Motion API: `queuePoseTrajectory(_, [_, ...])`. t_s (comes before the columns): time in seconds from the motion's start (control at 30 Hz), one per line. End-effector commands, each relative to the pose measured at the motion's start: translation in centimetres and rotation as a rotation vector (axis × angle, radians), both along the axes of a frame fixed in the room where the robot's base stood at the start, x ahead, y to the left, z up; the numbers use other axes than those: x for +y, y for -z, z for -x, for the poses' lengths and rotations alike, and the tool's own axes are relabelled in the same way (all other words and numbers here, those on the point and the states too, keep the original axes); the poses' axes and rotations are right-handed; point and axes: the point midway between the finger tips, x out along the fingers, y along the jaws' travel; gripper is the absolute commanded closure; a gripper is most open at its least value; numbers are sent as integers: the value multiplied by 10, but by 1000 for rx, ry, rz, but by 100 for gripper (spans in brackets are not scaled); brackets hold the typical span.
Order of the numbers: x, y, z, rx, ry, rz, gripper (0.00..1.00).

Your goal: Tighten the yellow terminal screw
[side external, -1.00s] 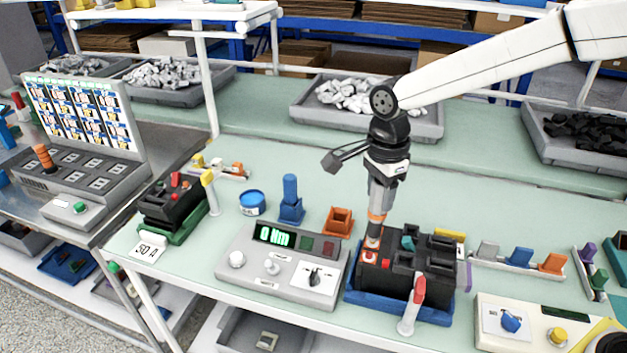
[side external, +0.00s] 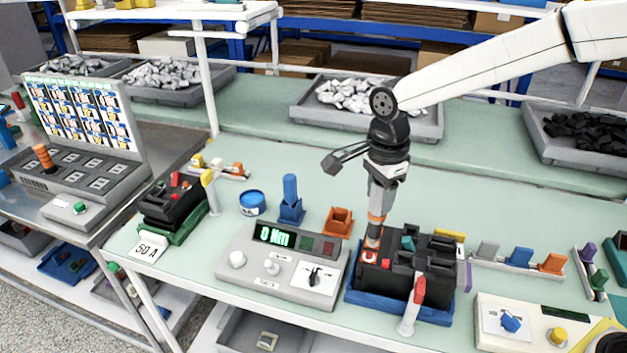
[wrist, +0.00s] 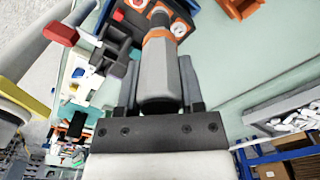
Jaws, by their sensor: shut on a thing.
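My gripper (side external: 382,188) is shut on a grey driver-like tool with orange bands (side external: 375,230) and holds it nearly upright. In the wrist view the tool (wrist: 158,80) sits between the two fingers. Its lower end is at the back left of a black breaker block (side external: 402,283) in a blue tray (side external: 432,316). Whether the tip touches a screw cannot be told. The yellow terminal screw cannot be made out; the tool may cover it. Red spots (side external: 386,264) show on the block's left end. A grey tester (side external: 250,273) beside it reads 0 Nm.
A red-tipped lever on a white post (side external: 413,305) stands at the block's front. An orange holder (side external: 338,221) and a blue post holder (side external: 290,205) stand behind the tester. A rack with coloured pieces (side external: 519,257) lies to the right. The bench behind is mostly clear.

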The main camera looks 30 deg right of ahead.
Motion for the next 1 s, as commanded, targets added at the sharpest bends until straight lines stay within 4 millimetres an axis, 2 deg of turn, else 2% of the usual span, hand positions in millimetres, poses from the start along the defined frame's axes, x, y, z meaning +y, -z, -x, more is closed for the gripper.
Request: queuePoseTrajectory(1.0, [0,8,0,-2,0,-1,100])
